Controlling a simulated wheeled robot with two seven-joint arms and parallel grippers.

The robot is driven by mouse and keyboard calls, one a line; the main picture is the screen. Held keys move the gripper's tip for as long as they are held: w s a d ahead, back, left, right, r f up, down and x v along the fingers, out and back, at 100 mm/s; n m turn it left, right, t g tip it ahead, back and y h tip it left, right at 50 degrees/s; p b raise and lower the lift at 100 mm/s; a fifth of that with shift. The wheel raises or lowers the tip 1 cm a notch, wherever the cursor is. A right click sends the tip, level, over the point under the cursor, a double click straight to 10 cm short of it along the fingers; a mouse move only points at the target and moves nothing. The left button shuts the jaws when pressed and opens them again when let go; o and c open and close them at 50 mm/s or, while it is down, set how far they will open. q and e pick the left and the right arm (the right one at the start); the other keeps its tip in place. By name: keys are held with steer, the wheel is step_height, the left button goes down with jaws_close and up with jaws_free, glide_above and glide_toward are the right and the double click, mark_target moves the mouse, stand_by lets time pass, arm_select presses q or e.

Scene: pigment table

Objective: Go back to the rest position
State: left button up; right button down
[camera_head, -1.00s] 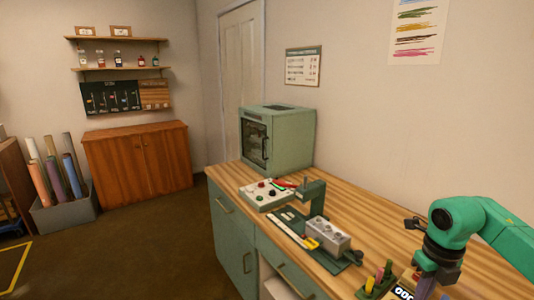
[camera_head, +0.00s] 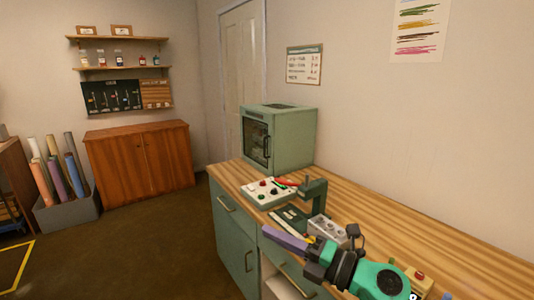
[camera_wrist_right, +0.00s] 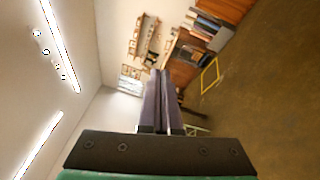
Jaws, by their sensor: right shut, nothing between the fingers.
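My right gripper (camera_head: 284,238) reaches in from the lower right of the head view, over the front edge of the wooden worktop (camera_head: 385,210). Its purple fingers lie together and point to the left, with nothing between them. The fingers (camera_wrist_right: 163,100) also show closed in the right wrist view, pointing out into the room. The green wrist and arm (camera_head: 375,280) cover part of the worktop. My left gripper is not in view.
A control box with coloured buttons (camera_head: 268,193), a dark green stand (camera_head: 314,190) and a grey block with round tops (camera_head: 327,229) stand on the worktop. A green oven (camera_head: 290,140) is behind them.

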steer(key=w+d+f+m+t+h, duration=0.1)
steer(key=w+d+m+t+h, duration=0.3)
steer(key=d+m+t+h, duration=0.95)
steer(key=s+d+f+m+g+h, duration=0.2)
steer(key=d+f+m+g, duration=0.1)
steer(key=f+m+g, duration=0.25)
steer(key=s+d+f+m+g+h, duration=0.1)
steer(key=s+d+f+m+g, duration=0.2)
steer(key=f+m, duration=0.4)
steer(key=s+d+f+m+g, duration=0.2)
steer(key=s+f+m+g, duration=0.3)
steer(key=s+f+g, duration=0.95)
steer(key=s+f+t, duration=0.1)
steer(key=s+f, duration=0.3)
steer(key=f, duration=1)
steer(key=s+f, duration=0.4)
steer(key=f, duration=0.9)
steer(key=s+d+f, duration=0.2)
steer(key=s+f, duration=1)
steer(key=s, duration=0.3)
steer(key=shift+d+n+g, duration=0.35)
steer(key=shift+n+g, duration=0.05)
steer(key=shift+g, duration=0.05)
steer(key=shift+s+y, duration=0.1)
steer(key=shift+y, duration=0.15)
